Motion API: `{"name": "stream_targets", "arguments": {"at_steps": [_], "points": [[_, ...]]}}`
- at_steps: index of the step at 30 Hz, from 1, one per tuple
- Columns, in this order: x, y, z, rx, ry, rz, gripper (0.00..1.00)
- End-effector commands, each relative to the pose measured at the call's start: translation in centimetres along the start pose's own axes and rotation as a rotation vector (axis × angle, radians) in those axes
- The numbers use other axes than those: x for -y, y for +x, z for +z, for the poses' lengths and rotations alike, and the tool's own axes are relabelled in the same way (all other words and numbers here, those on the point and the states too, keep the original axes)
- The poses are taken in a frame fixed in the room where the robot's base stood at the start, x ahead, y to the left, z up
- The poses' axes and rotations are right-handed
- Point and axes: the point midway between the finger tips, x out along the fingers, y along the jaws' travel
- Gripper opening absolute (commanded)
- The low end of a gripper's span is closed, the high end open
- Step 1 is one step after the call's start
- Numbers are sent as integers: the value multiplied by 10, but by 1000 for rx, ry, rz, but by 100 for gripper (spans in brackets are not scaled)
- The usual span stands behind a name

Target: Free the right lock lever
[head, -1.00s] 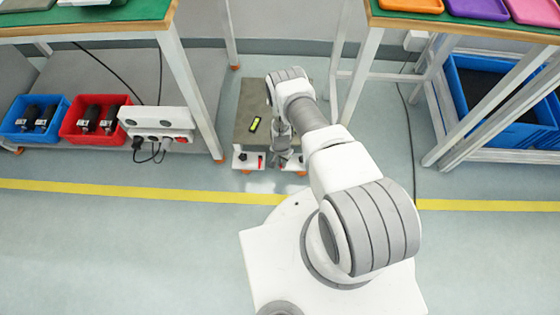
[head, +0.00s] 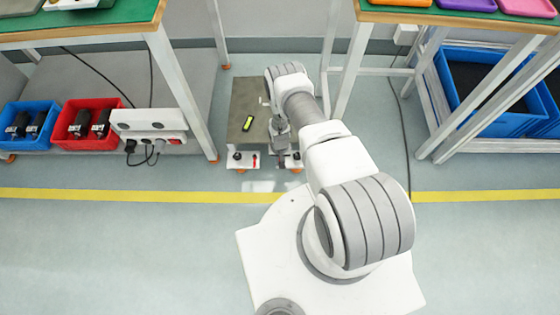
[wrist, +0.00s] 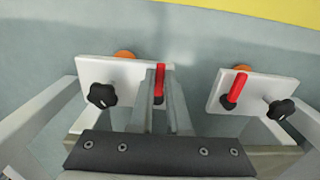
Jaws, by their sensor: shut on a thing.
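In the wrist view my gripper (wrist: 161,72) is shut on a red lock lever (wrist: 159,84), whose red grip shows between the two fingers. This lever sits on a white plate (wrist: 125,72), the right-hand plate in the head view (head: 291,161). The other red lock lever (wrist: 237,88) stands on the second white plate (wrist: 213,98), apart from my gripper; it also shows in the head view (head: 254,160). In the head view my gripper (head: 281,150) hangs over the near edge of the low grey cart (head: 248,97), and my arm hides part of it.
Black knobs (wrist: 102,95) (wrist: 280,109) stand on the plates beside the levers. A yellow-black device (head: 247,122) lies on the cart. Table legs (head: 180,90) (head: 345,85) flank the cart. Red and blue bins (head: 90,143) (head: 15,148) sit at left. Floor before the cart is clear.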

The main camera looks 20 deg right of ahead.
Motion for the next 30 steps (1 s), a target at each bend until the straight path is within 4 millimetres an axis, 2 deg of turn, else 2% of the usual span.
{"name": "stream_targets", "arguments": {"at_steps": [9, 10, 14, 24, 26, 30], "points": [[0, 0, -1, -2, -4, 1, 0], [0, 0, -1, -2, -4, 1, 20], [0, 0, -1, -2, -3, 1, 44], [0, -3, 0, -1, -2, 0, 45], [0, -9, -1, -1, -2, 0, 45], [0, -33, -1, -1, -2, 0, 45]]}}
